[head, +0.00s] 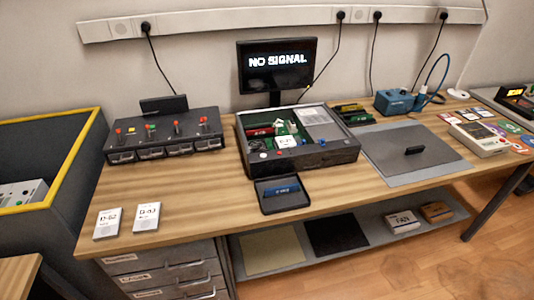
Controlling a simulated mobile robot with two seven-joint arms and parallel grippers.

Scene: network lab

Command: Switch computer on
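An open computer case (296,160) sits in the middle of the wooden bench, its green circuit board and a labelled white part showing inside. Small round buttons, one white and one red, show on its front left edge. Behind it a black monitor (277,64) reads "NO SIGNAL". A black tray (283,204) holding a blue module (281,190) lies against the front of the case. Neither of my grippers shows in the head view.
A dark unit with red and green knobs (165,136) stands at the left. Two white cards (108,224) lie front left. A grey mat (416,160) holding a small black object lies right. A blue device (393,101) and a pale meter (478,139) stand farther right. Bare wood remains in front.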

